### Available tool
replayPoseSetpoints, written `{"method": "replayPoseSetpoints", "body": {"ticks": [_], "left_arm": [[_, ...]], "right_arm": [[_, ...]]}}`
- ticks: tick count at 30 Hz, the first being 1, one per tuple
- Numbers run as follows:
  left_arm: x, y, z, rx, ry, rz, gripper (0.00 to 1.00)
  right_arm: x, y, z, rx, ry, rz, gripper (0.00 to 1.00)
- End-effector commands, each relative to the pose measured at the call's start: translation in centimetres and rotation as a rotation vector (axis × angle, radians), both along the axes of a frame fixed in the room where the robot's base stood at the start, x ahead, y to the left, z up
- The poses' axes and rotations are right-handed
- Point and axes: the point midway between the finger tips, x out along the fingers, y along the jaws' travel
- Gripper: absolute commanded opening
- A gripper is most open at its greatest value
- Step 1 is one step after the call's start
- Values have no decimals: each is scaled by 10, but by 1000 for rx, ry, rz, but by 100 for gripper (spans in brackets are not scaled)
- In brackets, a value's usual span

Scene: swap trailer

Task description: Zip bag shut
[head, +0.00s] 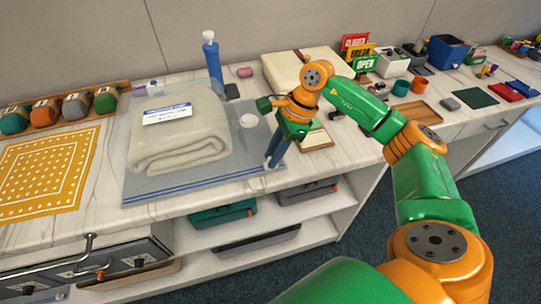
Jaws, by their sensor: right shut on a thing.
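A clear zip bag (134,187) lies flat on the counter with a folded cream blanket (185,140) inside. A white label (167,114) sits on top of it. Blue zip lines run along the bag's near edge. My right gripper (272,163) points down at the right end of that zip edge and is shut there. The small part between its fingers is hidden, so I cannot see the slider clearly. My left gripper is not in view.
A blue bottle (212,60) stands behind the bag. An orange dotted cloth (45,175) lies to the left, below a tray of rolled cloths (76,105). A cream box (285,66) sits behind my right gripper. Signs (365,62) and a wooden tray (416,113) are to the right.

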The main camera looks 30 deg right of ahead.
Motion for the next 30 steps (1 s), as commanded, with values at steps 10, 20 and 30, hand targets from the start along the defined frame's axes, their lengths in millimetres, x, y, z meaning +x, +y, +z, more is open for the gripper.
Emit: {"method": "replayPoseSetpoints", "body": {"ticks": [10,20,30], "left_arm": [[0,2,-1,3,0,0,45],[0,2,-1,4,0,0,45],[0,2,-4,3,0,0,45]], "right_arm": [[-2,-3,-1,-5,6,1,0],[-2,-3,-1,-4,4,0,55],[-2,-9,12,-4,-1,-2,55]]}}
